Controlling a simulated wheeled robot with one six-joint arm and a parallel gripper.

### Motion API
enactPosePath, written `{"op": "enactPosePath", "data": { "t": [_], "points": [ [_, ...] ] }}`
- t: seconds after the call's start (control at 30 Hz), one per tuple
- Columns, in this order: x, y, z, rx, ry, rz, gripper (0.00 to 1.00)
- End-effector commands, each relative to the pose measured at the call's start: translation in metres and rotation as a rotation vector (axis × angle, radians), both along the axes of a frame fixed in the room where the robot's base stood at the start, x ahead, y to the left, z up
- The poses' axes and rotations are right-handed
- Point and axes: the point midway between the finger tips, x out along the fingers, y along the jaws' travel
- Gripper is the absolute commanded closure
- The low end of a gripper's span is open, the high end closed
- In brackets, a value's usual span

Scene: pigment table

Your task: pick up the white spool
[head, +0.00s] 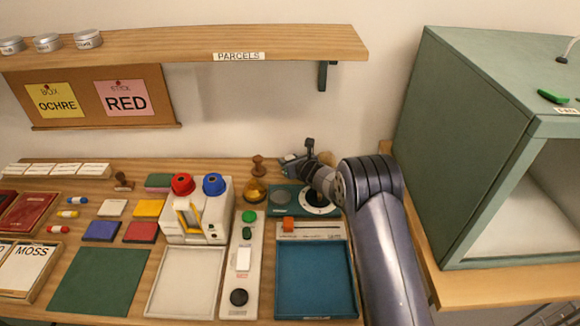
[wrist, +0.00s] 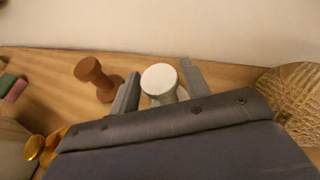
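The white spool (wrist: 160,82) stands upright on the wooden table, with its round top facing me in the wrist view. My gripper (wrist: 160,84) has one finger on each side of it. Narrow gaps show between the spool's top and both fingers, so the gripper looks open around it. The spool's lower part is hidden behind my gripper's body. In the head view my gripper (head: 300,160) is at the back of the table near the wall, and I cannot make out the spool there.
A brown wooden spool-shaped piece (wrist: 90,70) stands just left of the left finger; it also shows in the head view (head: 258,166). A brass dome (head: 255,190) is near it. A textured round object (wrist: 300,98) is at the right. A green cabinet (head: 470,130) stands right of my arm.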

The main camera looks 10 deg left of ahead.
Motion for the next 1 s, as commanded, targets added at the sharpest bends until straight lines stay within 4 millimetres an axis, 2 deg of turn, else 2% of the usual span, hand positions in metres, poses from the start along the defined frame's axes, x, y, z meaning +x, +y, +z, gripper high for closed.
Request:
{"op": "enactPosePath", "data": {
  "t": [0.03,0.4,0.67,0.77,1.0],
  "points": [
    [0.000,0.000,0.000,0.000,0.000,0.000,0.60],
    [0.000,0.000,0.000,0.000,0.000,0.000,0.88],
    [0.000,0.000,0.004,0.000,-0.001,0.000,0.89],
    [0.000,0.000,0.016,0.001,-0.004,0.001,0.89],
    [0.000,0.000,0.064,0.001,-0.003,0.001,0.89]
  ]
}}
